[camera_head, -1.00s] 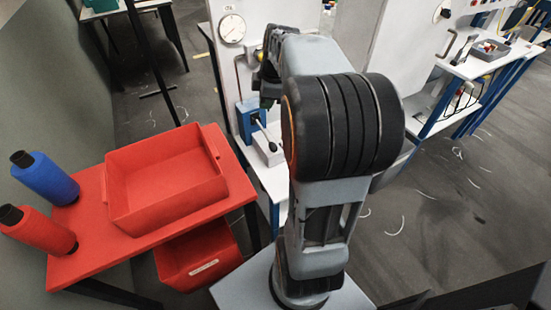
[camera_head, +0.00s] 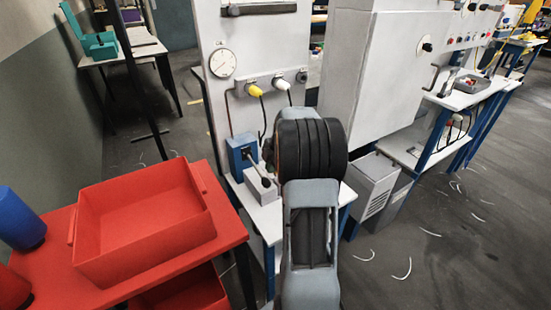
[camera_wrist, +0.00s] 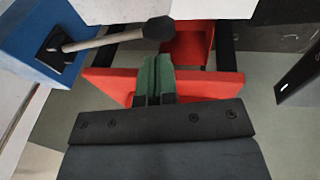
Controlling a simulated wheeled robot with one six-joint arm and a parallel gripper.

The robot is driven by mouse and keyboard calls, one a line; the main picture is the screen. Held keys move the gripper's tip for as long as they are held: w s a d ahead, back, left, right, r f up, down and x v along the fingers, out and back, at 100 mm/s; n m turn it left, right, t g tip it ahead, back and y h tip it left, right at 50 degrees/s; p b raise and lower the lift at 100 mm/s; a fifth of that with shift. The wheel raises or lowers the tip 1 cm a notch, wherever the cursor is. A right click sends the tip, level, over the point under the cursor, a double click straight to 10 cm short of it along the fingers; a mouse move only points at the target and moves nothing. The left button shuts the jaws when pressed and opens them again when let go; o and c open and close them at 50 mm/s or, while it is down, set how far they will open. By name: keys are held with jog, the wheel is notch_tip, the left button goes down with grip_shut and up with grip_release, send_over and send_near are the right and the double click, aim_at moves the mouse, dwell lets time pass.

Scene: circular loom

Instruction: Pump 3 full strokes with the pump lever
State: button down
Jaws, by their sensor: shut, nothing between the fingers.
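The pump is a blue block (camera_head: 240,153) low on the white panel, with a thin grey lever (camera_head: 257,167) that ends in a black knob (camera_head: 266,182). In the wrist view the blue block (camera_wrist: 45,38) is at the upper left. The lever rod (camera_wrist: 105,40) runs from it to the right, and its black knob (camera_wrist: 159,29) is at the top centre. My gripper (camera_wrist: 156,62) has green fingertips pressed together with nothing between them. In the picture they point at the knob from just below it; I cannot tell whether they touch. In the head view my arm hides the gripper.
A light grey block (camera_head: 262,188) stands by the lever. A round gauge (camera_head: 222,63) and yellow and white fittings (camera_head: 255,90) are on the panel above. A red table with a red bin (camera_head: 145,222) is to the left. A grey slotted box (camera_head: 372,187) is to the right.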

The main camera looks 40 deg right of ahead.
aim_at(267, 180)
jog(key=shift+x, duration=2.35)
